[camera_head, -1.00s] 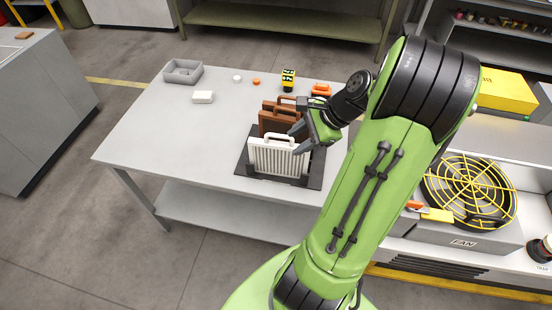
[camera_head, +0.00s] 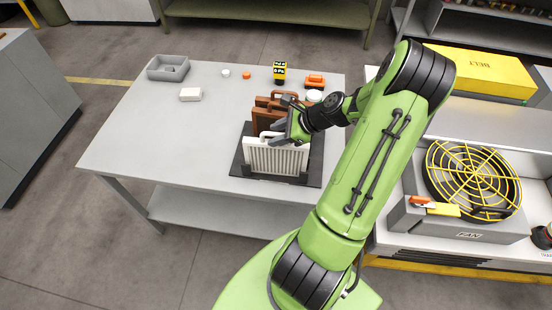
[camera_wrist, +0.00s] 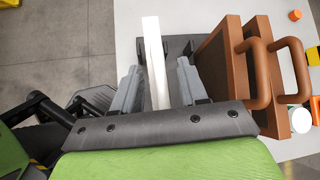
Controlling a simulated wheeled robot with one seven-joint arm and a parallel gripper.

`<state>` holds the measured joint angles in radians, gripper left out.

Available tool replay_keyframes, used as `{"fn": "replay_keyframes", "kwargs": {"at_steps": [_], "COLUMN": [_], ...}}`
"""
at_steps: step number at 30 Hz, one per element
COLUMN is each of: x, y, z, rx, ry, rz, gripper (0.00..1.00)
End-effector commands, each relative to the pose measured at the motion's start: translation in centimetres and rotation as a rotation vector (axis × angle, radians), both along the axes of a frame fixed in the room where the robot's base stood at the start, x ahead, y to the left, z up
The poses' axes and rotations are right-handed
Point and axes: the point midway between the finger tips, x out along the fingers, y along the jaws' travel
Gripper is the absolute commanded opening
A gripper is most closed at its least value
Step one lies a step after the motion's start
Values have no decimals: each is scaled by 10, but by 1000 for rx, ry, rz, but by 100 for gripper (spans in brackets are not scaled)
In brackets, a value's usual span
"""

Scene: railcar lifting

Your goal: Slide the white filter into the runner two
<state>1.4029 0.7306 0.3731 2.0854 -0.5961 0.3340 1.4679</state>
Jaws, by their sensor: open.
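The white filter (camera_head: 275,158), a pleated panel with a handle on top, stands upright on a black rack (camera_head: 236,168) on the grey table. My gripper (camera_head: 278,133) is at its top, by the handle. In the wrist view the white filter (camera_wrist: 153,62) shows edge-on between my two open grey fingers (camera_wrist: 158,88), with a gap to each finger. Two brown filters (camera_head: 266,122) with handles stand behind it; in the wrist view these brown filters (camera_wrist: 240,70) are just right of my fingers. I cannot identify runner two in these views.
A grey unit with a yellow-caged fan (camera_head: 470,180) and a yellow belt box (camera_head: 470,68) stand at the right. On the table are a grey tray (camera_head: 160,74), a white block (camera_head: 190,95), a yellow-black item (camera_head: 279,73) and an orange item (camera_head: 314,80).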

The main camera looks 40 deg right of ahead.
Motion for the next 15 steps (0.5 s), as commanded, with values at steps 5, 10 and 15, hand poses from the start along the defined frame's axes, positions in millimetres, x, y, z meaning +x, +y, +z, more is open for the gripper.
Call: {"fn": "replay_keyframes", "kwargs": {"at_steps": [5,10,15], "x": [8,7,7], "y": [4,4,3], "z": [-9,-8,-8], "rx": [-2,-2,-2], "ry": [1,1,1], "rz": [-1,-1,-1], "gripper": [43,36,10]}}
